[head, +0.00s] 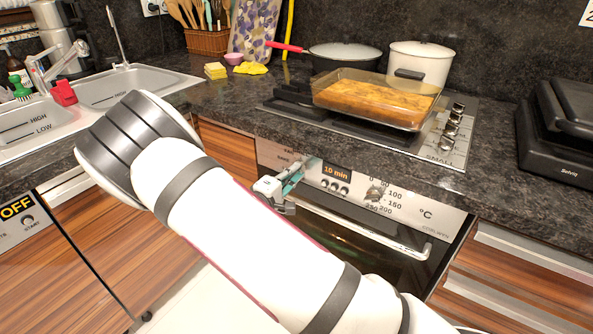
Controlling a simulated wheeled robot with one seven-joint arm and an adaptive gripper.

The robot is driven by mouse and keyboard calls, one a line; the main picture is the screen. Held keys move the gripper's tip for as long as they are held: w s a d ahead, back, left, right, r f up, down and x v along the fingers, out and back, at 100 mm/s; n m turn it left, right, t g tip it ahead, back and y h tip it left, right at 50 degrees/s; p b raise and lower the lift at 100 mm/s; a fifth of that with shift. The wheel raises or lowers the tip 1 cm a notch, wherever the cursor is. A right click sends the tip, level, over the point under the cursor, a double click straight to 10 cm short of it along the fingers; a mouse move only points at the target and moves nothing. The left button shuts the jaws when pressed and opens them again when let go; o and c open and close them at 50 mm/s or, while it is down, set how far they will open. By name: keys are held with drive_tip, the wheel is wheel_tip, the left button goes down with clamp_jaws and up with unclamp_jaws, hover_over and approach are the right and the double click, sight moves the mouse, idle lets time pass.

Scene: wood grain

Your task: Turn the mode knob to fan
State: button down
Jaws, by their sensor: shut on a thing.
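The oven's control panel (420,208) is a pale strip below the dark counter. It has small dark labels at its left end, a "10 min" display (336,171) with small buttons under it, and a temperature knob (375,192) ringed by numbers and °C at the right. My gripper (291,181), grey with teal parts, is at the left part of the panel, shut on the mode knob. The knob itself is hidden behind the gripper, so its pointer and setting cannot be read.
The oven's handle bar (400,243) runs just below the panel, close under my gripper. The counter edge overhangs above. A glass baking dish (418,113) of orange food, a pan (345,56) and a white pot (420,62) stand on the hob. A sink (130,85) is at left.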

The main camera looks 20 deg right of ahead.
drive_tip(key=m+b, duration=0.1)
drive_tip(key=m, duration=0.3)
drive_tip(key=shift+m+b, duration=0.3)
drive_tip(key=shift+b, duration=0.1)
drive_tip(key=shift+f, duration=0.1)
drive_tip(key=shift+m+b, duration=1.7)
drive_tip(key=shift+m, duration=0.3)
drive_tip(key=c, duration=1.5)
unclamp_jaws()
drive_tip(key=shift+v, duration=3.55)
